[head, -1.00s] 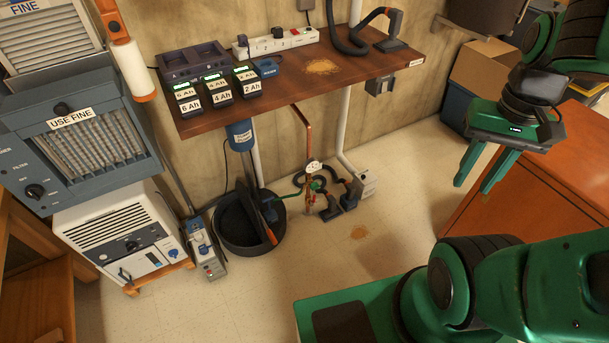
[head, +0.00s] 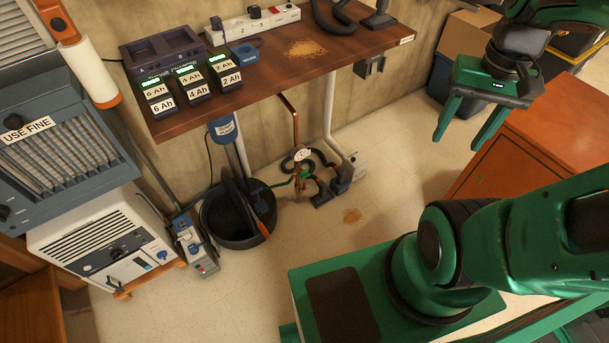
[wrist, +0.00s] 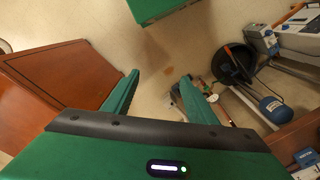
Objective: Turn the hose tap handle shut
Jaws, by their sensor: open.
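The hose tap (head: 303,184) is a small brass fitting low down near the wall, at the foot of a copper pipe (head: 294,128). A round white gauge (head: 302,154) sits just above it and a green hose (head: 283,183) leads left from it. The handle is too small to make out its angle. My gripper (head: 457,143) is open and empty, far right of the tap and well apart from it. In the wrist view, the tap area (wrist: 210,93) shows small, partly hidden by the right finger of my gripper (wrist: 162,76).
A black tub (head: 238,214) stands left of the tap, under the wooden bench (head: 270,80). Dark hose coils and small devices (head: 333,187) crowd the tap's right side. An orange-brown cabinet (head: 545,140) stands at right. The floor (head: 390,205) in front is mostly clear, with a brown patch (head: 352,216).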

